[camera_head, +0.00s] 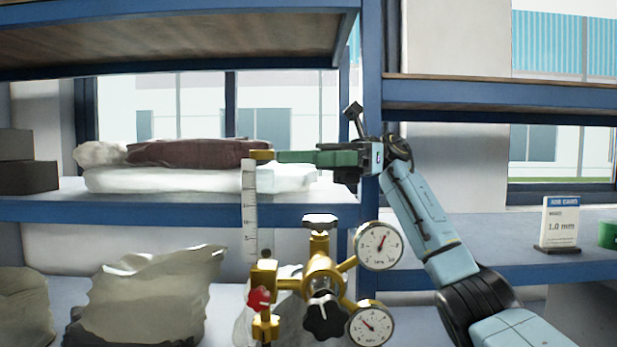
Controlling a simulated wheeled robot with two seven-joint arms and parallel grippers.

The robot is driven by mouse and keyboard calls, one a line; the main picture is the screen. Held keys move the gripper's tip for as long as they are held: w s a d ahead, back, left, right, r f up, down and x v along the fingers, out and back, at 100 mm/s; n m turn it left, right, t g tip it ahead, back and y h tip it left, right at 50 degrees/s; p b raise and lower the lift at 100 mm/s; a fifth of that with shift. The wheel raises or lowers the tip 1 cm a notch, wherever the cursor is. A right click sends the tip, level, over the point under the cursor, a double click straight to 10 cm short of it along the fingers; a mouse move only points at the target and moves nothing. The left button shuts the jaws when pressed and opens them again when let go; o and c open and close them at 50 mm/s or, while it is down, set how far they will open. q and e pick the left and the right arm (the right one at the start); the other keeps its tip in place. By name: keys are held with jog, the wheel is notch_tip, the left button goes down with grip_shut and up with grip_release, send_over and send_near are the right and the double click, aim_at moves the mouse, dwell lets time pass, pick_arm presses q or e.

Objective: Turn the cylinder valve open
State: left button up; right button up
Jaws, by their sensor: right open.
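A brass valve and regulator assembly (321,270) stands at the lower middle of the head view. A dark fluted handwheel (320,221) sits on its top, and a larger black knob (325,314) faces me below. Two round white gauges, upper (379,245) and lower (371,326), are on its right. A clear flow tube (249,210) with a red knob (258,299) is on its left. My right gripper (281,157) is open, pointing left, above the handwheel and apart from it. My left gripper is out of view.
Blue-framed shelves (210,212) run behind the valve, with wrapped bundles (200,153) on the left one. Pale sacks (145,300) stand at lower left. A small sign (559,222) and a green item (608,234) are on the right shelf. Dark boxes sit at far left.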

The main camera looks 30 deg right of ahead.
aim_at(308, 218)
jog(key=s+d+f+m+t+h+b, duration=0.3)
jog(key=s+d+f+m+t+b, duration=0.3)
jog(key=d+f+m+t, duration=0.55)
jog(key=w+a+n+p, duration=0.1)
jog(key=w+a+p, duration=0.1)
jog(key=a, duration=0.1)
jog(key=w+a+r+t+p, duration=0.1)
jog(key=w+a+p, duration=0.1)
jog(key=a, duration=0.1)
jog(key=w+a+n+p, duration=0.1)
jog(key=w+a+p, duration=0.1)
jog(key=a, duration=0.2)
jog(key=shift+w+r+n+t, duration=0.25)
jog(key=shift+w+n, duration=0.1)
jog(key=shift+w+a+f, duration=0.15)
jog(key=shift+w+a, duration=0.2)
jog(key=shift+a, duration=0.15)
jog(key=c, duration=1)
